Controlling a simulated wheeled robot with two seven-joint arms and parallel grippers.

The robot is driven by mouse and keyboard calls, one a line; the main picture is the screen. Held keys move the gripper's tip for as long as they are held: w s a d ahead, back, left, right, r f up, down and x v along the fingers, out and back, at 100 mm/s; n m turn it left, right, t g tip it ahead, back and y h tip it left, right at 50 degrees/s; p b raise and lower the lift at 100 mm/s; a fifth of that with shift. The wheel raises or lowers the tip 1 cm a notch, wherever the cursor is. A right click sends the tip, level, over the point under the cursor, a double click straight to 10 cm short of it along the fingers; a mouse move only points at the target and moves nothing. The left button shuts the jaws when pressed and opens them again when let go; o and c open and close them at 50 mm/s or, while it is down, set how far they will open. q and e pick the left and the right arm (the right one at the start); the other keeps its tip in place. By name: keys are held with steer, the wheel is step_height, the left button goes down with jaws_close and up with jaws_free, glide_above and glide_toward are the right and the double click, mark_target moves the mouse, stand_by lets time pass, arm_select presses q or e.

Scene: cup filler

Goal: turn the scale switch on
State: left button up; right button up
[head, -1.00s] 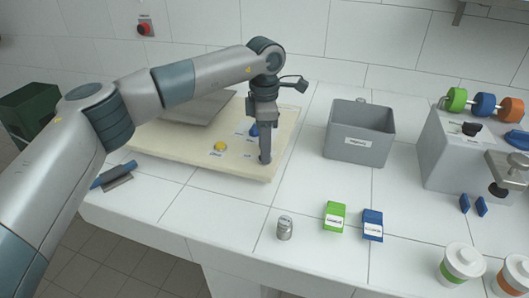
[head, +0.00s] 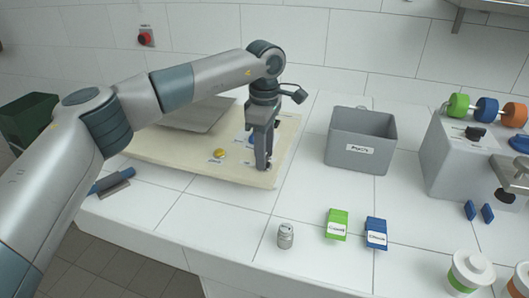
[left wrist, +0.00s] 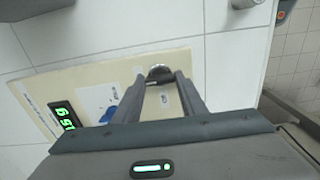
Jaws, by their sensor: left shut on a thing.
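The scale is a cream slab (head: 200,166) with a grey weighing plate (head: 195,115), a yellow button (head: 219,153) and a blue button (head: 252,139) partly behind my gripper. My left gripper (head: 265,166) points down at the slab's front right corner. In the left wrist view its fingers (left wrist: 161,82) are shut on a small round metallic switch knob (left wrist: 160,72) at the slab's edge. The scale display (left wrist: 64,115) shows lit green digits there. The knob's exact setting is hard to tell. My right gripper is not in view.
A grey labelled bin (head: 361,140) stands right of the scale. A small can (head: 286,235), a green box (head: 337,224) and a blue box (head: 376,233) stand near the front. A grey machine (head: 455,155) is at the right. The counter between them is clear.

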arm_select(q)
steer(key=shift+r, duration=0.1)
steer(key=o, duration=1.1)
steer(key=shift+c, duration=0.2)
steer(key=shift+r, duration=0.5)
step_height(320, 180, up, 16)
steer(key=b, duration=0.1)
steer(key=shift+r, duration=0.15)
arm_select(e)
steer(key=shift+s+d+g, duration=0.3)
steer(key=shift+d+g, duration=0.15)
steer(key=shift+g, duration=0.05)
